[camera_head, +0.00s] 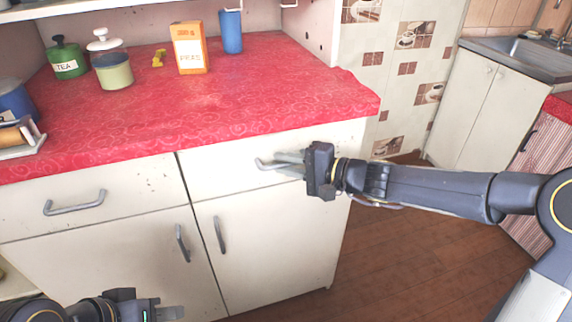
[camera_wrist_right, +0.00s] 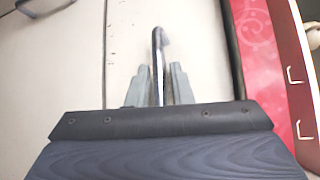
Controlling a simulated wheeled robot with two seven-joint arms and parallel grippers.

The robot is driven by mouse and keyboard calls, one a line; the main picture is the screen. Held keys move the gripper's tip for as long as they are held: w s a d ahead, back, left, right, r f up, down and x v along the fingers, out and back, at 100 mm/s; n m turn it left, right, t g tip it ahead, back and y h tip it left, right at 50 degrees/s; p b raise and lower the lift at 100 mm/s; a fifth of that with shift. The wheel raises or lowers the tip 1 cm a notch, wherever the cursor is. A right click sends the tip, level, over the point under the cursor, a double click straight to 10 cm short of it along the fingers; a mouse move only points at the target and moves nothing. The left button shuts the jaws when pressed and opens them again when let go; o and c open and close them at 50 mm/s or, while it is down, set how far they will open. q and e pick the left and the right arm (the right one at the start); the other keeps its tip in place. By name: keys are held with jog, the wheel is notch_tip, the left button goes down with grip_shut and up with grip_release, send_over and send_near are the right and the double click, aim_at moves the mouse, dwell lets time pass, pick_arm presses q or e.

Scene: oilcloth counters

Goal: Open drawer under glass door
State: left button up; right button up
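The right drawer (camera_head: 225,163) is a cream front under the red counter top, and it looks flush with the cabinet. Its grey bar handle (camera_head: 263,164) also shows in the right wrist view (camera_wrist_right: 158,48). My right gripper (camera_head: 286,163) is at this handle. In the right wrist view its two fingers (camera_wrist_right: 159,80) stand on either side of the bar, with a narrow gap on each side. The left drawer (camera_head: 125,184) is shut, with its own handle (camera_head: 75,204). My left gripper (camera_head: 170,313) is low at the bottom left, away from the handles. No glass door is clearly in view.
The red counter (camera_head: 270,95) bears an orange box (camera_head: 189,50), a blue cup (camera_head: 231,32), a green tea canister (camera_head: 67,58) and a pale pot (camera_head: 113,70). Two cupboard doors with handles (camera_head: 219,235) are below. The floor (camera_head: 400,260) at right is clear.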

jog(key=shift+a, duration=0.1)
grip_shut()
pick_arm(q)
jog(key=shift+f, duration=0.1)
pick_arm(e)
jog(key=shift+f, duration=0.1)
